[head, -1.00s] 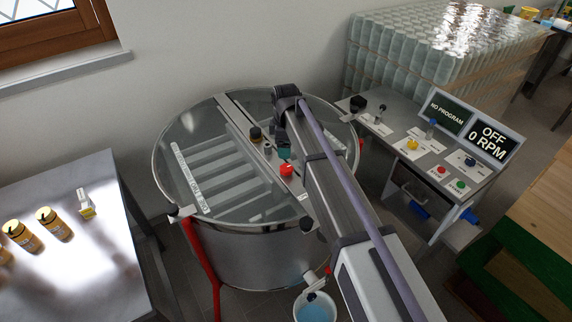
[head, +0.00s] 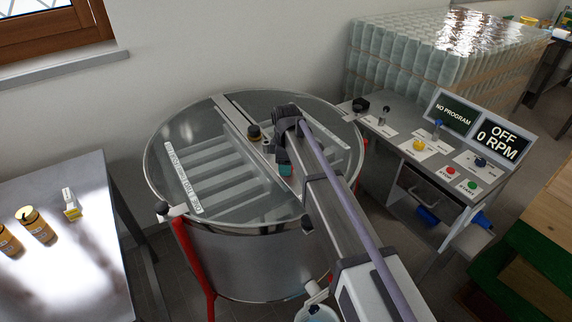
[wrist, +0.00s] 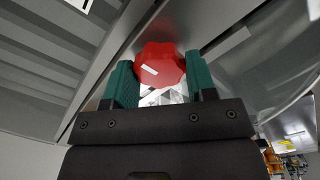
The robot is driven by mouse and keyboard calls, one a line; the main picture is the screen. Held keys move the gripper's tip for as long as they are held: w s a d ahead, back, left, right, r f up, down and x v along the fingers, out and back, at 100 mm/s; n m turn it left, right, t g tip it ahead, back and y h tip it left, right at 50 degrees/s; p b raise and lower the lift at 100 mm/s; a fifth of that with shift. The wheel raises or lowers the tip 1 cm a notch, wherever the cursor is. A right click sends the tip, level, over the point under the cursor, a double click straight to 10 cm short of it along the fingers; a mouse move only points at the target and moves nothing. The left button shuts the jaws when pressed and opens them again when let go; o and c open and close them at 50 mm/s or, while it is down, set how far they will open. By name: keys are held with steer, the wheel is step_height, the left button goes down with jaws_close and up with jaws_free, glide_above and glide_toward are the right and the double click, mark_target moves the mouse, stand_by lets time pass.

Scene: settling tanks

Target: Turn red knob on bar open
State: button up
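The red knob (wrist: 160,66) is a lobed knob with a white mark on its face, on the metal bar (head: 236,116) across the round tank. In the wrist view it sits between and slightly beyond the teal fingertips of my gripper (wrist: 161,72). The fingers are apart, one on each side of the knob, with almost no gap visible; I cannot tell whether they touch it. In the head view my arm and gripper (head: 285,170) are over the bar and hide the red knob.
A dark knob (head: 254,133) stands on the bar farther back. A control desk (head: 405,140) with buttons and a screen reading "OFF 0 RPM" is at the right. A metal table (head: 75,240) with jars is at the left. A bucket (head: 316,313) stands below the tank.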

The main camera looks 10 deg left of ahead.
steer(key=c, duration=0.5)
steer(key=shift+o, duration=0.2)
steer(key=shift+m, duration=0.3)
steer(key=m, duration=0.3)
steer(key=shift+m, duration=0.4)
steer(key=m, duration=0.9)
steer(key=shift+m, duration=2.3)
